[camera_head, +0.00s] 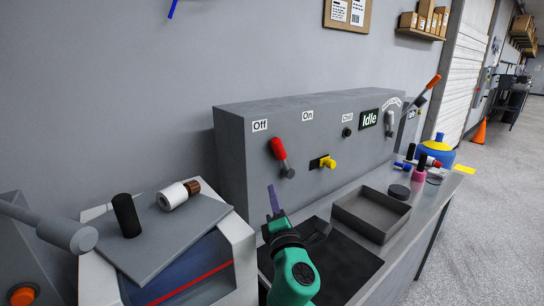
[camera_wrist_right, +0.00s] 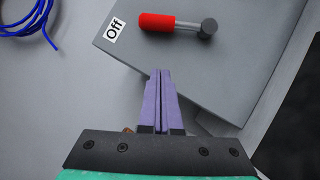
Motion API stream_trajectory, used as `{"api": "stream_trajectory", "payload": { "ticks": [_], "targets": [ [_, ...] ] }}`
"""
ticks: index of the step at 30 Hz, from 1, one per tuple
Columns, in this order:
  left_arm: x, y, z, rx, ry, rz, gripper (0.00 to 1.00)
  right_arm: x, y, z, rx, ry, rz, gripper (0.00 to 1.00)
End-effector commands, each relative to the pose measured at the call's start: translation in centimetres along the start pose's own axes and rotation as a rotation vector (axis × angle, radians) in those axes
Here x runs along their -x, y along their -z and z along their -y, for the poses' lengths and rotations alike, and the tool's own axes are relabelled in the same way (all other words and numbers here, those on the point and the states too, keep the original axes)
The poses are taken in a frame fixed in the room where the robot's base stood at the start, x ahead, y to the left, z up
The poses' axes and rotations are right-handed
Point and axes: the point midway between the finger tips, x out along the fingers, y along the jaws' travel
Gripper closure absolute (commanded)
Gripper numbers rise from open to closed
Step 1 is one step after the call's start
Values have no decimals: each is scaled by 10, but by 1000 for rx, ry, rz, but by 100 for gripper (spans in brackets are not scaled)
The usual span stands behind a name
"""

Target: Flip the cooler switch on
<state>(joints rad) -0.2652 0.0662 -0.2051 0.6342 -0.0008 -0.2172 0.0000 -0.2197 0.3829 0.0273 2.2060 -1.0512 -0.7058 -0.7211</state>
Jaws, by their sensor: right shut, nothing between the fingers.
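A lever with a red handle (camera_head: 278,149) sticks out of the front of a long grey control box (camera_head: 232,150), near an "Off" label (camera_head: 260,125). Its red handle tilts up and to the left from a dark round pivot. The same red lever (camera_wrist_right: 157,22) and "Off" label (camera_wrist_right: 114,30) show in the right wrist view. A yellow-handled switch (camera_head: 328,162) sits to its right, below an "On" label (camera_head: 307,116). My right gripper (camera_head: 272,188) is shut and empty, below the red lever and apart from it; its purple fingers (camera_wrist_right: 160,74) lie together. My left gripper is out of view.
An open dark tray (camera_head: 367,229) stands on the bench right of my right arm. A machine with a grey slanted top (camera_head: 165,240) holding a black cylinder (camera_head: 126,215) stands left. An "Idle" display (camera_head: 370,118) and another lever (camera_head: 389,122) are farther along the box.

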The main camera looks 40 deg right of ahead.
Motion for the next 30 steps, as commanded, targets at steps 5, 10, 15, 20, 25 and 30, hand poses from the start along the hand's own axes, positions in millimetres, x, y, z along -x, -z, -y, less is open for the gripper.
{"api": "stream_trajectory", "payload": {
  "ticks": [5, 10, 15, 20, 25, 30],
  "targets": [
    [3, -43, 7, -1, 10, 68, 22, 0, 0, 0, -3, 2, 0, 100],
    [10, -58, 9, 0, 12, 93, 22, -12, 0, -1, -3, 2, 1, 100],
    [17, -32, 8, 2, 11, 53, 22, -46, -2, -3, -4, 2, 2, 100],
    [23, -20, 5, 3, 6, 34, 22, -82, -2, -2, -5, 3, 2, 100],
    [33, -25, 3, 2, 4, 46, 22, -112, -13, -2, -3, 4, 2, 100],
    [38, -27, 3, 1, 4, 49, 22, -126, -26, 0, -5, 4, 0, 100]
  ]
}}
